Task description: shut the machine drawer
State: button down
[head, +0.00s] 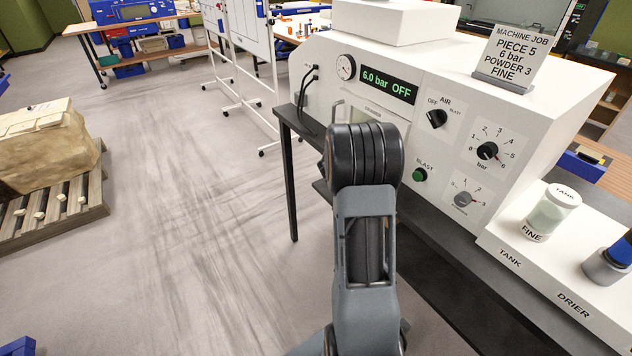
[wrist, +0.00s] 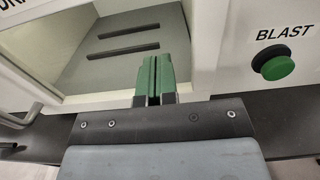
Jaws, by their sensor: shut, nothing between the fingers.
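The machine (head: 455,75) is a white cabinet with dials and a pressure display. In the wrist view, its drawer opening (wrist: 62,62) shows a pale interior and a grey floor with two dark strips. A grey bar handle (wrist: 18,118) stands at the left edge of that view. It also shows in the head view (head: 337,108), just left of my arm. My gripper (wrist: 153,62) has green fingertips, is shut and empty, and shows in front of the opening's lower edge; contact cannot be told. In the head view my arm hides the gripper and most of the drawer area.
A green BLAST button (wrist: 273,66) sits right of the opening, close to my gripper. A dark table (head: 465,255) bears the machine. A tank jar (head: 550,212) stands at the right. A pallet with a stone block (head: 45,150) is at the left. The floor between is clear.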

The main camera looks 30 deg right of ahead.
jog(key=shift+d+r, duration=0.15)
jog(key=shift+r, duration=0.1)
jog(key=a+b, duration=0.3)
jog(key=a, duration=1.1)
jog(key=s+a+f+m+g+y, duration=0.3)
jog(key=s+a+f+m+y, duration=0.45)
jog(key=f+m+y, duration=0.2)
jog(key=s+a+r+m+t+y, duration=0.2)
jog(key=a+r+m+t+y, duration=0.1)
jog(key=a, duration=0.6)
jog(key=s+a+r+m+t+y, duration=0.3)
jog(key=a+m+y, duration=0.2)
jog(key=a, duration=0.4)
jog(key=shift+s+r+m+t, duration=0.3)
jog(key=shift+r+m, duration=0.05)
